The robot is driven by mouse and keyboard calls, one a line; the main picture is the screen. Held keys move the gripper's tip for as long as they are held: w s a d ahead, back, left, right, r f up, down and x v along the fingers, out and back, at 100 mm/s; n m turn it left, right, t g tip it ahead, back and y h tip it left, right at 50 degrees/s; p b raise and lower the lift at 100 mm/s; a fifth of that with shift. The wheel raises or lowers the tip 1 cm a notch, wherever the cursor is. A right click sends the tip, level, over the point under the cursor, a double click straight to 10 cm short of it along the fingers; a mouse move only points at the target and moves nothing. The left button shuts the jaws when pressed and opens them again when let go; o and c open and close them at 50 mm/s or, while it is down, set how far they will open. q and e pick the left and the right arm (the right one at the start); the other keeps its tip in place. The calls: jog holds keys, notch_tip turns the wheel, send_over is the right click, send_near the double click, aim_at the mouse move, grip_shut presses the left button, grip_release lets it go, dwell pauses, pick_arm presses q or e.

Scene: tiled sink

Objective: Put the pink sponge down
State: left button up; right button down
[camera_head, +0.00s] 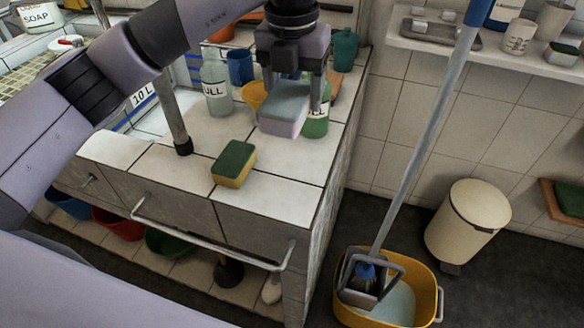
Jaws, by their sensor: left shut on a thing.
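My left gripper (294,72) comes in from the left and is shut on the pink sponge (281,124). The sponge has a pale pink lower part and a grey-green top. The gripper holds it over the right part of the tiled counter (195,195), in front of several bottles. I cannot tell how far it is above the tiles. A second sponge, yellow with a green top (234,163), lies on the counter to the left and nearer. My right gripper is not in view.
A metal post (176,118) rises at the left. A mop stands in a yellow bucket (426,278) on the floor, beside a cream bin (468,222).

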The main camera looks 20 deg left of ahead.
pick_arm(q)
send_over(294, 172)
notch_tip(294, 172, down, 12)
jog(key=shift+s+r, duration=0.1)
jog(key=shift+r, duration=0.15)
jog(key=shift+f, duration=2.4)
